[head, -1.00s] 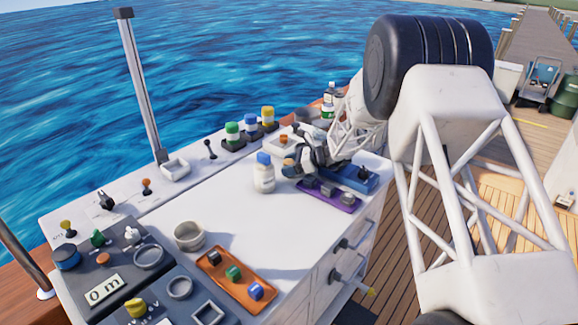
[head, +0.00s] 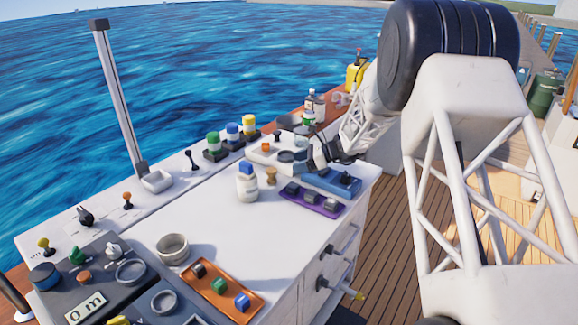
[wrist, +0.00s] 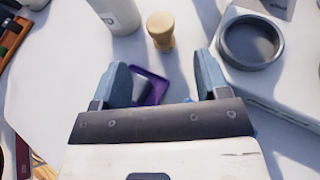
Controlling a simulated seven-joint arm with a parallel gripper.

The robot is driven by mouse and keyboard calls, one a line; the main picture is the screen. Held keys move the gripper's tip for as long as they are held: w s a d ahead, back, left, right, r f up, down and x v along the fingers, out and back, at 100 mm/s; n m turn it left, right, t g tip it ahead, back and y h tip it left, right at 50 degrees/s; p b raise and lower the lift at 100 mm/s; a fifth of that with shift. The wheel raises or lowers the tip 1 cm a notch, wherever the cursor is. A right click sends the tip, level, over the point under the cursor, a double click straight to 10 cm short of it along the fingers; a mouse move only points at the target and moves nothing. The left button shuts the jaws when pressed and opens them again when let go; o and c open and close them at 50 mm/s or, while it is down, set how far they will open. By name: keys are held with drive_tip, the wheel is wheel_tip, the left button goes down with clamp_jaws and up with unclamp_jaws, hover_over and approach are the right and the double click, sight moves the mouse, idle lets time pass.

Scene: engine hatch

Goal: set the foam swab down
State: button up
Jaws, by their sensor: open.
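A small tan, waisted peg that looks like the foam swab (head: 271,175) stands upright on the white counter (head: 215,215), just right of a white bottle with a blue cap (head: 247,183). It also shows in the wrist view (wrist: 161,32), beyond and between my fingertips and apart from them. My gripper (wrist: 162,65) is open, with nothing between its two blue-grey fingers. In the head view my gripper (head: 325,151) is above the far right end of the counter, partly hidden by my arm.
A purple tray (head: 312,202) with grey blocks and a blue tray (head: 333,180) lie near the right edge. A white unit with a dark ring (wrist: 251,40) is close to my right finger. Capped bottles line the back. The counter's middle is clear.

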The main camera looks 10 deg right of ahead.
drive_tip(key=shift+s+d+r, duration=0.15)
drive_tip(key=shift+d+r, duration=0.1)
drive_tip(key=shift+d, duration=0.35)
drive_tip(key=s+a+r+n+g+h, duration=0.1)
drive_tip(key=s+a+r+n+h, duration=0.35)
drive_tip(key=s, duration=0.85)
drive_tip(key=s+a+r+n+g+h, duration=0.1)
drive_tip(key=s+r+n+g+h, duration=0.1)
drive_tip(key=s+r+n, duration=0.7)
drive_tip(key=s+d+r+n+t+h, duration=0.1)
drive_tip(key=s+d+n+h, duration=0.1)
drive_tip(key=s, duration=1.3)
drive_tip(key=s+d+n+t+h, duration=0.1)
drive_tip(key=s+n+h, duration=0.4)
drive_tip(key=s, duration=1.1)
drive_tip(key=shift+d+r, duration=0.35)
drive_tip(key=shift+d, duration=0.05)
drive_tip(key=shift+s, duration=0.1)
